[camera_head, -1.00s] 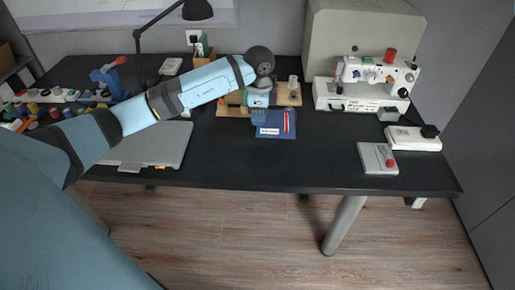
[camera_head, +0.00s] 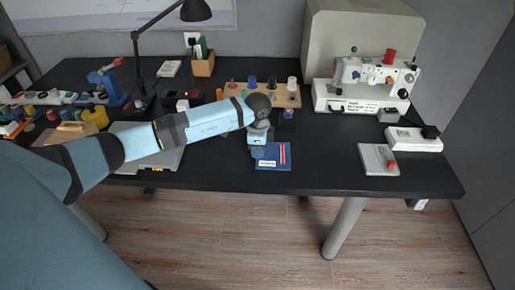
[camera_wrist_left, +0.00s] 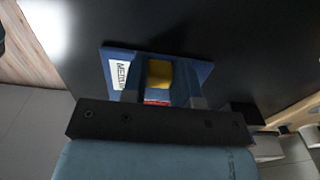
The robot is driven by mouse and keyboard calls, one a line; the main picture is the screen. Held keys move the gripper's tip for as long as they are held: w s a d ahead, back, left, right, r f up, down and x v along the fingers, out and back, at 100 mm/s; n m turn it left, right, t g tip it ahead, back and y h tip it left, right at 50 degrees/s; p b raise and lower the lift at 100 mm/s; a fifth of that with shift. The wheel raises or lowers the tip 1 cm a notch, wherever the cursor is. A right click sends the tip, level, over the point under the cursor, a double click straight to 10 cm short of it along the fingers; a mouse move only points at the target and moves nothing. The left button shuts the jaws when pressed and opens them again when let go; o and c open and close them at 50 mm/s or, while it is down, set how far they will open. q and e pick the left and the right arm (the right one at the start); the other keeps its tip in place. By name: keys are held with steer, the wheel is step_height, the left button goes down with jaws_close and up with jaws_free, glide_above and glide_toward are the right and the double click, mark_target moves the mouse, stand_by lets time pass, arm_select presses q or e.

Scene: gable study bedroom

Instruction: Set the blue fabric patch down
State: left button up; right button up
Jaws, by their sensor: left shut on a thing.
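The blue fabric patch (camera_head: 272,161), with a white label and a red-and-white stripe, is near the front middle of the black table (camera_head: 320,165). My left gripper (camera_head: 257,152) is over its back left part and shut on it. In the left wrist view, the patch (camera_wrist_left: 190,70) extends beyond the fingers of my left gripper (camera_wrist_left: 162,85), its label at the left. A yellow block-like piece (camera_wrist_left: 160,73) shows between the fingers. I cannot tell whether the patch touches the tabletop. My right gripper is not in view.
A wooden spool rack (camera_head: 265,94) stands behind the gripper, with a dark blue spool (camera_head: 288,113) close by. A sewing machine (camera_head: 365,90), a grey pad (camera_head: 379,159) and a white pedal device (camera_head: 413,139) are at the right.

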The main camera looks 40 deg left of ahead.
arm_select(q)
steer(key=shift+f, duration=0.1)
steer(key=o, duration=0.7)
steer(key=shift+o, duration=1.2)
